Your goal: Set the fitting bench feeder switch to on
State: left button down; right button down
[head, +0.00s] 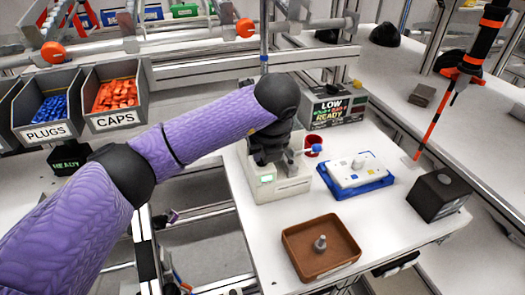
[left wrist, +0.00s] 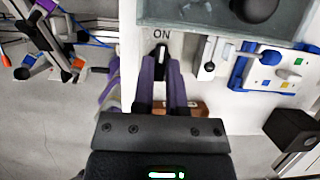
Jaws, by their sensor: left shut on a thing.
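The feeder is a white box (head: 278,187) with a small lit green display, on the white bench. In the left wrist view its white top carries the word "ON" (left wrist: 162,34). A small dark switch (left wrist: 161,50) sits just below that word, between the tips of my left gripper (left wrist: 161,62). The purple fingers are shut on it. In the head view my left gripper (head: 270,158) is over the feeder's top and hides the switch. A blue-knobbed lever (head: 316,149) stands at the feeder's right side. My right gripper is not in view.
A brown tray (head: 290,248) with a metal post lies in front. A white plate on a blue base (head: 380,181) and a black box (head: 440,195) are to the right. A display sign (head: 335,108) and red cup (head: 313,142) stand behind. Bins of plugs and caps (head: 115,122) are left.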

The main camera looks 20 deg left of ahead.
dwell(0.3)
pick_arm(q)
jog(key=c, duration=0.9)
grip_release()
jog(key=shift+c, duration=0.2)
jog(key=shift+r, duration=0.1)
jog(key=p+v, duration=0.2)
jog(key=v, duration=0.7)
jog(key=shift+s+r, duration=0.15)
jog(key=shift+r, duration=0.2)
jog(key=shift+d, duration=0.15)
